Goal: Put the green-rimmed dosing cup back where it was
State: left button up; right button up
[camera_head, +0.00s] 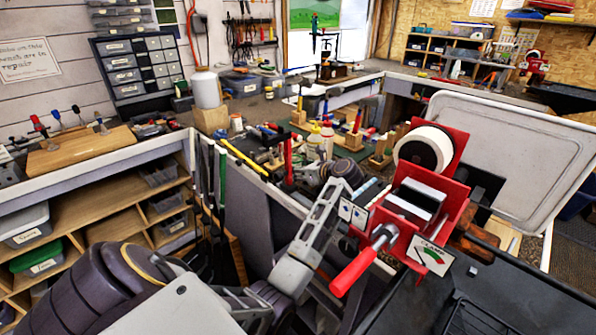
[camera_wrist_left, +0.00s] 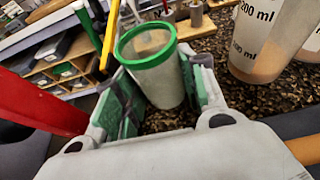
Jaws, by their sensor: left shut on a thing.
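The green-rimmed dosing cup (camera_wrist_left: 160,82) is a translucent cup with a bright green rim, seen in the left wrist view. My left gripper (camera_wrist_left: 163,92) is shut on it, with one green-padded finger on each side of its wall. The cup is roughly upright, with its open top showing, above a dark speckled surface. I cannot tell whether its base touches that surface. In the head view I cannot make out the cup, as my left arm and the clutter on the bench hide that spot. My right gripper is not in view.
A measuring vessel (camera_wrist_left: 268,35) marked 100 and 200 ml stands close right of the cup. A red clamp device (camera_head: 440,190) with a red handle (camera_head: 353,271) stands right of my arm. Golf clubs (camera_head: 221,190) stand upright left. Tools and bottles crowd the bench.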

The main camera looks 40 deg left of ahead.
pick_arm(q)
jog(key=o, duration=0.7)
jog(key=shift+o, duration=0.3)
jog(key=shift+r, duration=0.15)
jog(key=shift+d, duration=0.25)
jog(key=shift+d+r, duration=0.15)
jog(key=shift+d, duration=0.15)
jog(key=v, duration=0.3)
jog(key=shift+d+r, duration=0.1)
jog(key=shift+d, duration=0.2)
jog(key=shift+v, duration=1)
jog(key=shift+s+d+r, duration=0.1)
jog(key=shift+d+r, duration=0.1)
jog(key=shift+d, duration=0.05)
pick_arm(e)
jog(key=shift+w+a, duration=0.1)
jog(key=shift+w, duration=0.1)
